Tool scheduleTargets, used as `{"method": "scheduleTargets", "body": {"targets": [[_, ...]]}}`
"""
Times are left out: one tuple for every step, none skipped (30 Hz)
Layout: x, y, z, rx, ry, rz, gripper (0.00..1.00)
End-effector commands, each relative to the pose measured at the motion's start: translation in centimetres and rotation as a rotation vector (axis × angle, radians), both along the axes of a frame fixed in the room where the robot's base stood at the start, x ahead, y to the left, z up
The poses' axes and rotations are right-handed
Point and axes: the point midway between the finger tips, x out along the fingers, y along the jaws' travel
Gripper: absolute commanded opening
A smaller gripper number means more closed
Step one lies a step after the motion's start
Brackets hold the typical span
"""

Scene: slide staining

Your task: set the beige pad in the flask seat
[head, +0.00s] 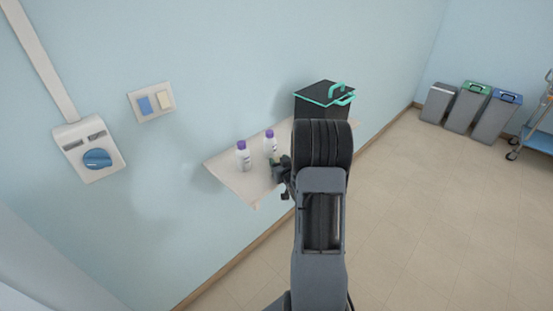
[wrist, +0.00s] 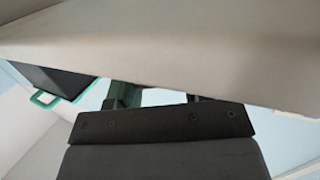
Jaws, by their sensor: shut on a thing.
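My gripper (head: 280,172) is at the front edge of the pale wall shelf (head: 235,180), largely hidden by my own arm. I cannot make out a separate beige pad or a flask seat.
Two white bottles with purple caps, one left (head: 243,156) and one right (head: 270,143), stand on the shelf close to my gripper. A black box with teal handles (head: 322,105) stands farther right. A wall plate (head: 135,102) carries blue and beige inserts. Grey bins (head: 466,106) stand far right.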

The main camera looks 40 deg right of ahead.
Motion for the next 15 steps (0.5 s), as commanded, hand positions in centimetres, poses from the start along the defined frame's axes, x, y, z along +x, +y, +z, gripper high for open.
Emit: {"method": "scheduleTargets", "body": {"targets": [[0.8,-0.2,0.2,-0.001,0.000,0.001,0.24],[1.3,-0.3,0.2,0.000,0.000,0.001,0.24],[1.9,-0.4,0.2,0.000,-0.001,0.000,0.24],[2.2,-0.5,0.1,0.000,-0.001,0.001,0.24],[2.6,-0.5,0.1,0.000,0.000,0.001,0.24],[2.7,-0.6,0.0,0.001,0.002,0.000,0.24],[2.6,-0.6,-0.1,0.003,0.003,0.000,0.24],[2.6,-0.6,-0.3,0.002,0.002,0.000,0.24],[2.6,-0.6,-0.4,0.002,0.001,0.000,0.24],[2.6,-0.6,-0.5,0.001,0.001,0.000,0.24],[2.6,-0.6,-0.5,0.001,0.001,0.000,0.24],[2.6,-0.6,-0.6,0.001,0.000,-0.001,0.24],[2.6,-0.6,-0.6,0.001,0.000,-0.001,0.24],[2.6,-0.6,-0.6,0.001,0.000,-0.001,0.24],[2.6,-0.6,-0.6,0.001,0.000,-0.001,0.24]]}}
